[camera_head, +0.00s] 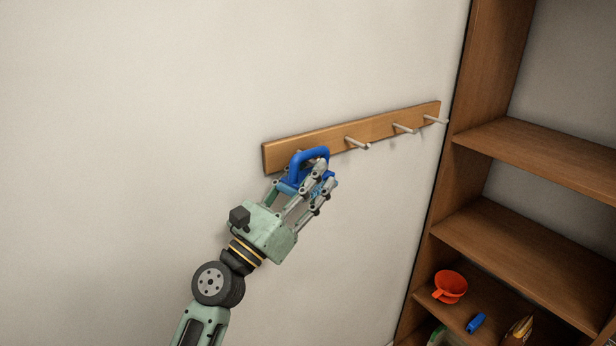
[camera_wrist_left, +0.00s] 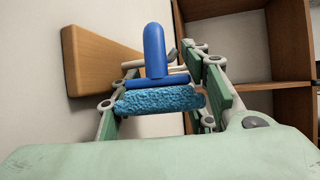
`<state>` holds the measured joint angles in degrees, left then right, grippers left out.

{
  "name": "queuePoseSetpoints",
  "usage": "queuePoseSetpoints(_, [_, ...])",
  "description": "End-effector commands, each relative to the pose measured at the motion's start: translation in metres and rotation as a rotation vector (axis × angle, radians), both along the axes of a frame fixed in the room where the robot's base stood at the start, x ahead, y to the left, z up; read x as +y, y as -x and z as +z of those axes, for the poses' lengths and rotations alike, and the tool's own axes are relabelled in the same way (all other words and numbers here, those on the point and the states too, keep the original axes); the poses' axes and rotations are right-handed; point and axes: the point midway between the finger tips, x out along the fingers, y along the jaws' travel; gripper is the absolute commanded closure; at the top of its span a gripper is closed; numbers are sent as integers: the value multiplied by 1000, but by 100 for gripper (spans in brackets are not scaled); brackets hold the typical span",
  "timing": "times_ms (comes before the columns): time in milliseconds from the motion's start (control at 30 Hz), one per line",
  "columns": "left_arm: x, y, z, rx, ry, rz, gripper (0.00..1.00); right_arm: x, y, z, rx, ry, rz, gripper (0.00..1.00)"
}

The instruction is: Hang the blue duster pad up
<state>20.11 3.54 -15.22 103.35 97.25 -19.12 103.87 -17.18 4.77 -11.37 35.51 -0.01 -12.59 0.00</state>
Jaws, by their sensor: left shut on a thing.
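The blue duster pad (camera_head: 310,155) has a smooth blue loop handle, and a textured light-blue pad shows in the left wrist view (camera_wrist_left: 158,101). My left gripper (camera_head: 322,183) is shut on it, with fingers on both sides of the pad. The handle points up, in front of the left end of the wooden peg rail (camera_head: 378,128). The rail is fixed to the wall, and several pale pegs stick out of it. The leftmost part of the rail is partly hidden by the duster; I cannot tell whether the handle is around a peg. My right gripper is not in view.
A brown wooden shelf unit (camera_head: 540,160) stands right of the rail. Its lower shelf holds an orange cup-like thing (camera_head: 450,286), a small blue thing (camera_head: 475,323) and other partly cut-off things. The wall left of and below the rail is bare.

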Motion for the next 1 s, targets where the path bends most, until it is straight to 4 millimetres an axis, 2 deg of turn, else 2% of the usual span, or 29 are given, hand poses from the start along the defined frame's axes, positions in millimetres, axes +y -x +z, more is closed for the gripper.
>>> queuePoseSetpoints(33, [8,-6,-3,10,6,22,100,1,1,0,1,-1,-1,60])
queuePoseSetpoints(467, [8,-5,-4,11,6,21,100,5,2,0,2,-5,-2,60])
queuePoseSetpoints(500, [8,-5,-4,11,6,21,55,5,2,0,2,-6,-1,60])
queuePoseSetpoints(733, [8,-5,-3,10,6,19,36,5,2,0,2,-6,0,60])
queuePoseSetpoints(1000, [6,-3,-1,6,5,14,36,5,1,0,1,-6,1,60])
